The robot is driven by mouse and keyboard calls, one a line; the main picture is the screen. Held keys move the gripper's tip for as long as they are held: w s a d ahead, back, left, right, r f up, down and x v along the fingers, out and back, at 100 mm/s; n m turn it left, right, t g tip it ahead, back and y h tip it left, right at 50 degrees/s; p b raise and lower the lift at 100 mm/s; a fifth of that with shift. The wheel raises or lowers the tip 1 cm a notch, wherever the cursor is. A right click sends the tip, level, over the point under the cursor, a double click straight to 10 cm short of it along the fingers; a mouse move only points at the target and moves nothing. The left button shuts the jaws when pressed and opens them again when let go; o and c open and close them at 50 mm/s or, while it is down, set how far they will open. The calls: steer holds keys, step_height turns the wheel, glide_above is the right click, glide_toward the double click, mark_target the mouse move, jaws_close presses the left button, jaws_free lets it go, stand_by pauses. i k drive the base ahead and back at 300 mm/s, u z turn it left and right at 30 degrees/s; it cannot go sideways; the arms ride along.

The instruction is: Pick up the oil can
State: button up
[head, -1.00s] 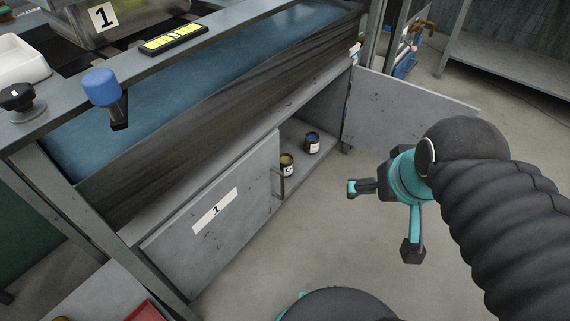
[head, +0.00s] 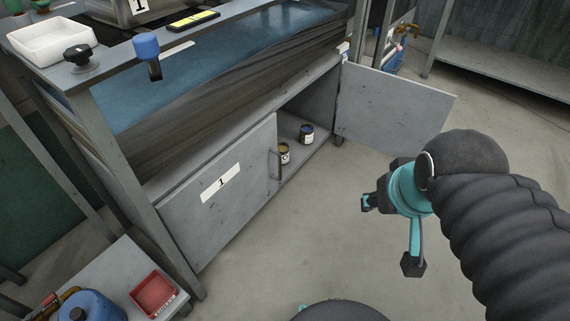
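Two small dark cans stand inside the open cabinet under the sink. One can (head: 307,135) has a blue top and a white label; the other can (head: 284,155) has a yellowish top and is partly behind the door handle. A blue rounded container (head: 92,306) with a dark cap is cut off at the bottom left. I cannot tell which of these is the oil can. My gripper (head: 388,235) is open and empty over the floor, right of the cabinet and apart from all of them.
The left cabinet door (head: 240,172), labelled 1, is shut; the right door (head: 395,108) stands open. A low table (head: 118,268) at bottom left holds a red tray (head: 153,295). A white tray (head: 50,40) sits up on the sink frame. The floor before the cabinet is clear.

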mark_target(283, 147)
steer(key=z, duration=0.8)
steer(key=i, duration=0.65)
steer(key=u, duration=1.45)
